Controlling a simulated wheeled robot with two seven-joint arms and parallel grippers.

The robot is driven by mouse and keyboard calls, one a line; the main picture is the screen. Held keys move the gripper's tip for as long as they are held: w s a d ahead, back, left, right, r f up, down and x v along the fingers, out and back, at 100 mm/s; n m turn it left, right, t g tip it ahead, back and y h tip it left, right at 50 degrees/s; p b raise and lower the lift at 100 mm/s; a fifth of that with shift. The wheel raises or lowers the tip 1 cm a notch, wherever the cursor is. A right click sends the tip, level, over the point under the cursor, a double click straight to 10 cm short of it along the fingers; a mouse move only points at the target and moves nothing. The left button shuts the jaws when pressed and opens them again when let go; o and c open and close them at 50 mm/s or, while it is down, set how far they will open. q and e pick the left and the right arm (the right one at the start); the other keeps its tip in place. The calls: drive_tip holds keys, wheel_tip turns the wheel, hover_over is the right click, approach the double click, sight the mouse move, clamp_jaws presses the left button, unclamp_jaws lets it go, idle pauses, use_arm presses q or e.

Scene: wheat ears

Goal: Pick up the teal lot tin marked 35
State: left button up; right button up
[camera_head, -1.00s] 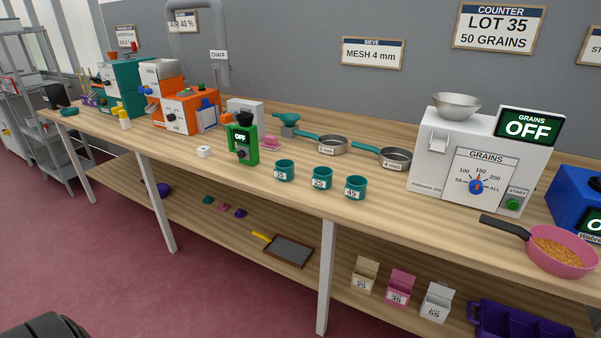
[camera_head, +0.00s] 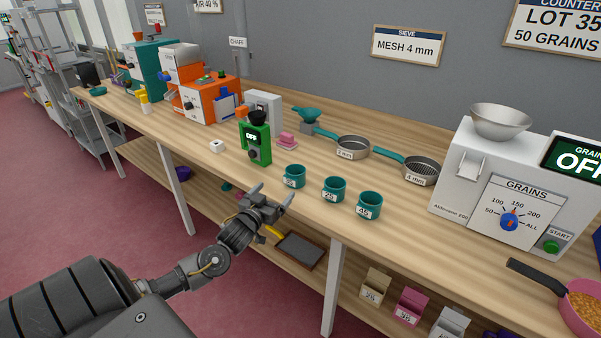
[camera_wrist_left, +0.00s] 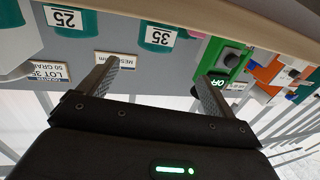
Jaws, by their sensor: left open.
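The teal lot tin marked 35 (camera_head: 294,175) stands upright near the front edge of the wooden bench, leftmost of three teal tins. In the left wrist view, which is upside down, this tin (camera_wrist_left: 160,42) shows its 35 label beyond the space between the fingers. My left gripper (camera_head: 272,193) is open and empty, in front of the bench edge, just short of the tin and to its left. Its two fingers (camera_wrist_left: 163,72) are spread apart in the left wrist view. The right gripper is not in view.
Teal tins marked 25 (camera_head: 334,189) and 45 (camera_head: 369,206) stand to the right. A green device (camera_head: 256,146) stands behind and left of tin 35, and a small white block (camera_head: 216,146) lies further left. Two sieves (camera_head: 352,147) lie behind the tins. A white grain counter (camera_head: 470,185) stands right.

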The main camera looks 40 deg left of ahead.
sight(291, 176)
use_arm(q)
drive_tip(key=x, duration=0.4)
drive_tip(key=p+x, duration=0.1)
drive_tip(key=x, duration=0.1)
drive_tip(key=shift+w+d+r, duration=0.1)
drive_tip(key=shift+r, duration=0.2)
drive_tip(key=shift+w, duration=0.2)
drive_tip(key=shift+r, duration=0.1)
drive_tip(key=x, duration=0.1)
drive_tip(key=p+x, duration=0.1)
drive_tip(key=x, duration=0.3)
drive_tip(key=shift+d+p, duration=0.3)
drive_tip(key=shift+d, duration=0.05)
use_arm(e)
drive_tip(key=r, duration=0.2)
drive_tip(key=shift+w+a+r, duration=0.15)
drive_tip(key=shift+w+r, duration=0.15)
use_arm(q)
drive_tip(key=shift+c, duration=0.2)
